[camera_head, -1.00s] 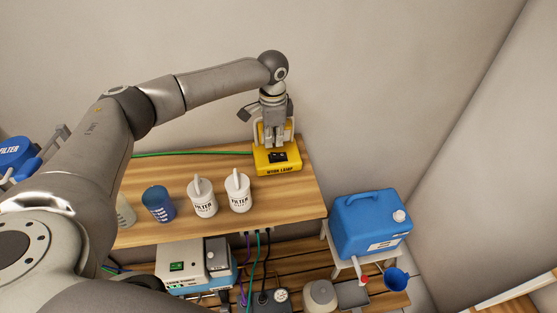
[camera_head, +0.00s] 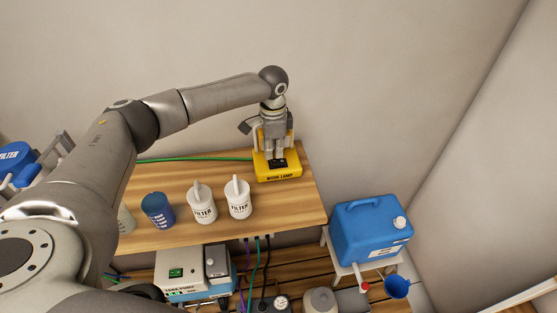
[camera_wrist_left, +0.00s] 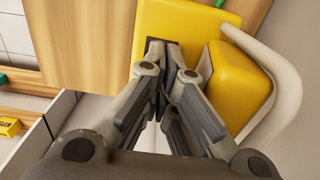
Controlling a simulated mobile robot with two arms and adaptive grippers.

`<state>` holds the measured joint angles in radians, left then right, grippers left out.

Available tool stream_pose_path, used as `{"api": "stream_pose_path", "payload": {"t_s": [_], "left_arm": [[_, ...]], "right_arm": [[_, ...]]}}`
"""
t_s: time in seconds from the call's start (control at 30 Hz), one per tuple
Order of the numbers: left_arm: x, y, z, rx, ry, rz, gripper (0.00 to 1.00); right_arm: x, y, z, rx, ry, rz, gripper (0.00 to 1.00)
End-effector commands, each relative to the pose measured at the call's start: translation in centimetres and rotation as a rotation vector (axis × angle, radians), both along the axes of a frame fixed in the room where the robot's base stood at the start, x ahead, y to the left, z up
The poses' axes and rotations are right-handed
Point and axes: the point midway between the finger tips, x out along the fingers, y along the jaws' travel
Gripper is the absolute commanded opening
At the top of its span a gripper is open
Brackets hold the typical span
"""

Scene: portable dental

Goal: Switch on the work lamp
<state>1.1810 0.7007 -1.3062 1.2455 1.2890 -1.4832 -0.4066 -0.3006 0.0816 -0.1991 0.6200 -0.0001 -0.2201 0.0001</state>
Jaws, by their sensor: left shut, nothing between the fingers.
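The yellow work lamp (camera_head: 278,174) stands at the right end of the wooden table, with its label on the front face. A black switch area shows on its top, partly covered by my fingers. My left gripper (camera_head: 277,160) points down over the lamp, its fingertips at the black switch area. In the left wrist view the shut, empty fingers (camera_wrist_left: 166,45) are against or just over the dark patch on the yellow body (camera_wrist_left: 190,20). I cannot tell whether they touch. A pale curved handle (camera_wrist_left: 285,80) is beside them. My right gripper is not in view.
On the table (camera_head: 270,212) stand two white filter bottles (camera_head: 202,207) (camera_head: 239,201) and a blue cup (camera_head: 158,210). A green cable (camera_head: 195,157) runs to the lamp. A blue canister (camera_head: 370,228) is on a stand at right. The wall is close behind.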

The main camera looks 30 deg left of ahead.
Motion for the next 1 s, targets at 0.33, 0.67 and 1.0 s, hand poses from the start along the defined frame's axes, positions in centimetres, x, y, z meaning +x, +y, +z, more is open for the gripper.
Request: {"api": "stream_pose_path", "payload": {"t_s": [0.33,0.67,1.0], "left_arm": [[0.01,-0.01,0.01,0.000,0.000,0.000,0.00],[0.01,-0.01,-0.06,0.000,0.000,0.000,0.00],[0.01,0.00,-0.54,0.000,0.000,0.000,0.00]], "right_arm": [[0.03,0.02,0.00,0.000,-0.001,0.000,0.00],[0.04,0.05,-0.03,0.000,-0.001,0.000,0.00],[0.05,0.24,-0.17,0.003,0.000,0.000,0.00]]}}
